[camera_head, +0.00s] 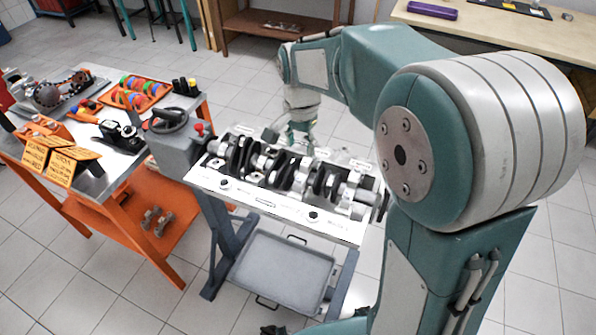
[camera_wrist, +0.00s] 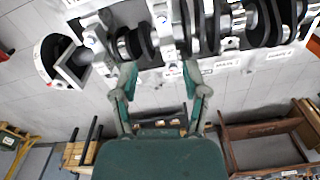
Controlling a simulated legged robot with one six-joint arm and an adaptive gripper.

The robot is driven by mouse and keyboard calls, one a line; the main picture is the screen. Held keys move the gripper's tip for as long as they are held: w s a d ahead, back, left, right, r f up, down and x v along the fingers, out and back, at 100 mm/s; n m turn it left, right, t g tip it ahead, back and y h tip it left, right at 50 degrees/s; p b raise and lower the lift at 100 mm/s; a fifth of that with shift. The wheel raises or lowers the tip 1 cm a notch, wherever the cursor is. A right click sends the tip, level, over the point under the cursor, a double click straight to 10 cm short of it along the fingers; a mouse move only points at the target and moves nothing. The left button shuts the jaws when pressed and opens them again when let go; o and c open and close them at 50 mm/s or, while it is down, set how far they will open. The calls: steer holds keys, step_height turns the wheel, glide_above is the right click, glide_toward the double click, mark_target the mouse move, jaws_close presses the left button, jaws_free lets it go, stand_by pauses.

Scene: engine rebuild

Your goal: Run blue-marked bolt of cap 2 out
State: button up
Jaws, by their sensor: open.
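The crankshaft (camera_head: 292,172), with black webs and bright journals, lies along the engine block on the stand. It also shows along the top of the wrist view (camera_wrist: 205,28). A silver bearing cap (camera_wrist: 163,18) with bolt heads crosses the shaft there, above the gap between my fingers. I cannot make out a blue mark or read the cap numbers. My gripper (camera_wrist: 160,78) is open and empty, its two teal fingers apart near the block's edge. In the head view my gripper (camera_head: 298,135) is at the far side of the block, partly hidden.
A grey tray (camera_head: 283,272) sits low on the stand. A wooden workbench (camera_head: 500,30) is at the back right. Tiled floor is free around the stand.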

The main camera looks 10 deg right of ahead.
mark_target(299, 178)
steer(key=f, duration=1.1)
steer(key=shift+w+a+f, duration=0.1)
steer(key=shift+w+f, duration=0.15)
jaws_close()
